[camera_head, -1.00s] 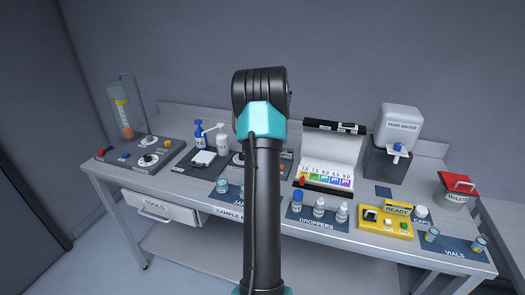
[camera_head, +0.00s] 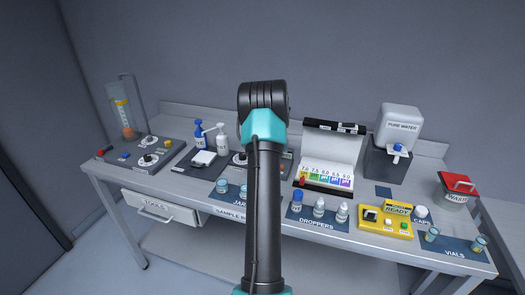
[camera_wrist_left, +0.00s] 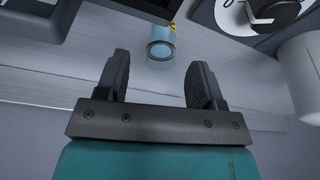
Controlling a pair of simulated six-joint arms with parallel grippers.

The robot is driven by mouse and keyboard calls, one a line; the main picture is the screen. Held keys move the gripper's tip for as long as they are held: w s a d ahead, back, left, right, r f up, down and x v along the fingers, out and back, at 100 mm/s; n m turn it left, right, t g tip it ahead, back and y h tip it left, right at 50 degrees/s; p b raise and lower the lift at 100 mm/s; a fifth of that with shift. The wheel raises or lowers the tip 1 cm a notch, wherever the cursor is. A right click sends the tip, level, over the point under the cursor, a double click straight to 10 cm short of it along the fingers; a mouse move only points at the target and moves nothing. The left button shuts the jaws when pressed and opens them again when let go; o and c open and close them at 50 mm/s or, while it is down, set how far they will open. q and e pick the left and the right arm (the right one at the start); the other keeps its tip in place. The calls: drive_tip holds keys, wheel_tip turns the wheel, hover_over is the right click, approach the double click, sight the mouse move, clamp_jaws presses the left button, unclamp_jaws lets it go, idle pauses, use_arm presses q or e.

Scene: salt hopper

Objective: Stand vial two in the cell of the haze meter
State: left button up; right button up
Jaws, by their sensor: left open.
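In the head view two small vials with pale blue contents, a left one (camera_head: 432,235) and a right one (camera_head: 479,242), stand on the dark VIALS mat (camera_head: 455,254); their numbers are unreadable. A yellow device (camera_head: 385,222) with a READY display stands left of them; I cannot tell whether it is the haze meter. My left gripper (camera_wrist_left: 160,78) is open and empty in the wrist view. A blue cylindrical container (camera_wrist_left: 161,47) with a yellow mark lies beyond the fingertips, between their lines; I cannot tell which one it is. In the head view the gripper is hidden behind my arm.
A colour chart stand (camera_head: 327,165), dropper bottles (camera_head: 319,208), a water dispenser (camera_head: 395,140) and a red-lidded waste bin (camera_head: 457,190) crowd the bench. In the wrist view a black dial (camera_wrist_left: 268,12) and a pale rounded object (camera_wrist_left: 302,70) are at the right.

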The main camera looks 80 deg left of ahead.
use_arm(q)
drive_tip(key=shift+a+f, duration=0.15)
drive_tip(key=shift+f, duration=0.3)
drive_tip(key=c, duration=1.1)
drive_tip(key=shift+r, duration=0.1)
wheel_tip(320, 180, up, 10)
drive_tip(key=shift+f, duration=0.1)
idle(0.5)
